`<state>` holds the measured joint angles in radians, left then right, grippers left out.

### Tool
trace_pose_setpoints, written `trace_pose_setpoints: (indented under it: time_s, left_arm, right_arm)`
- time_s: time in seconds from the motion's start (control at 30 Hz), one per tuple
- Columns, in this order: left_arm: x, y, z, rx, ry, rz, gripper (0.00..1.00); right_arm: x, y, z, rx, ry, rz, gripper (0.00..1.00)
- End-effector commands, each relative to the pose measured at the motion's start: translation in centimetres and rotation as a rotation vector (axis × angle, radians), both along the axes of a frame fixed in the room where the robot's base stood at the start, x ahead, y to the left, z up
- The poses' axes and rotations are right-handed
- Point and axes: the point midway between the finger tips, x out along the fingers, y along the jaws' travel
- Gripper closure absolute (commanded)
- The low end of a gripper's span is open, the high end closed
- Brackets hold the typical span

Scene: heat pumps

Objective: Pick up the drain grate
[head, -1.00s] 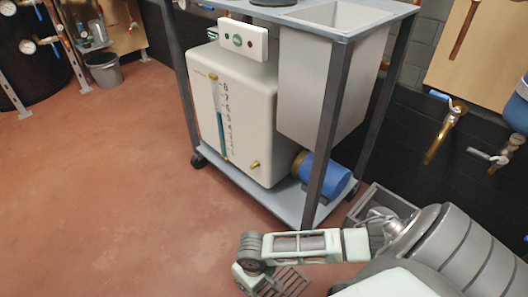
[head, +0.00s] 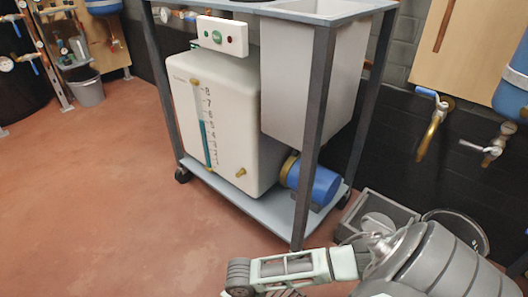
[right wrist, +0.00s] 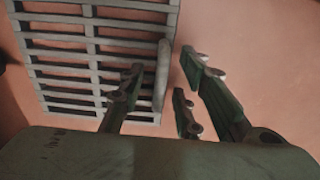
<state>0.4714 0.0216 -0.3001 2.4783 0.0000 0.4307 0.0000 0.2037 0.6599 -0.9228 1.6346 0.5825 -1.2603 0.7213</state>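The drain grate (right wrist: 88,52) is a grey slatted metal piece at the upper left of the right wrist view, with reddish floor showing through its slots. In the head view only a sliver of it (head: 285,293) shows at the bottom edge, beside my right arm. My right gripper (right wrist: 158,72) is open. One finger is over the slats and two are beyond the grate's right rim, so the rim lies between them in the picture. I cannot tell whether any finger touches it. My left gripper is not in view.
A metal trolley (head: 315,140) with a white tank (head: 215,120) and blue motor (head: 315,182) stands ahead. A grey crate (head: 400,213) and dark bucket (head: 470,228) are by the wall at right. Brass taps (head: 432,130) stick out there. The floor (head: 80,200) at left is clear.

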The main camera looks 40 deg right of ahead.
Motion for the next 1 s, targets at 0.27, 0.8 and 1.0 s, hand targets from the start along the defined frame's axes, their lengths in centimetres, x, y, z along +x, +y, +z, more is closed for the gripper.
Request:
trace_pose_setpoints:
  time_s: [0.27,0.8,1.0]
  left_arm:
    - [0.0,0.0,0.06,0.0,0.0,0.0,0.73]
    - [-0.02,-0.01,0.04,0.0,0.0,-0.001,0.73]
    - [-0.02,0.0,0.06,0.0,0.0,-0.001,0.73]
  right_arm:
    - [0.03,-0.01,0.07,0.0,-0.001,0.0,0.78]
    - [0.03,-0.04,0.06,-0.001,-0.001,0.0,1.0]
    - [0.09,-0.07,0.12,-0.002,-0.002,0.0,1.0]
